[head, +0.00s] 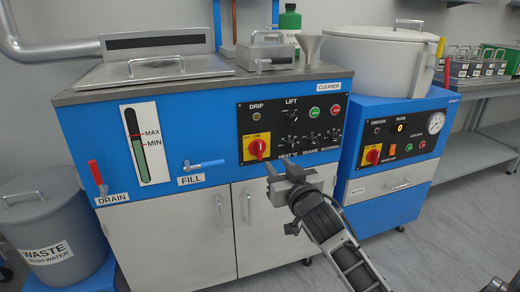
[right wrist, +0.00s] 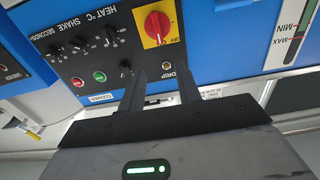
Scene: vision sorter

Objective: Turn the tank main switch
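The tank main switch is a red rotary knob (head: 258,148) on a yellow plate, at the lower left of the black control panel (head: 320,108) on the blue cleaner. In the right wrist view, which is upside down, the red knob (right wrist: 157,27) shows whole beyond the fingers. My right gripper (head: 279,174) is in front of the panel, just below and right of the knob in the head view. Its two fingers (right wrist: 161,80) stand apart with nothing between them, and they are clear of the knob. My left gripper is not clearly in view.
Left of the panel are a blue FILL valve handle (head: 205,165), a red DRAIN handle (head: 97,174) and a level gauge (head: 139,145). A second unit (head: 400,140) with its own red knob (head: 373,155) stands right. A grey waste bin (head: 45,215) stands at left.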

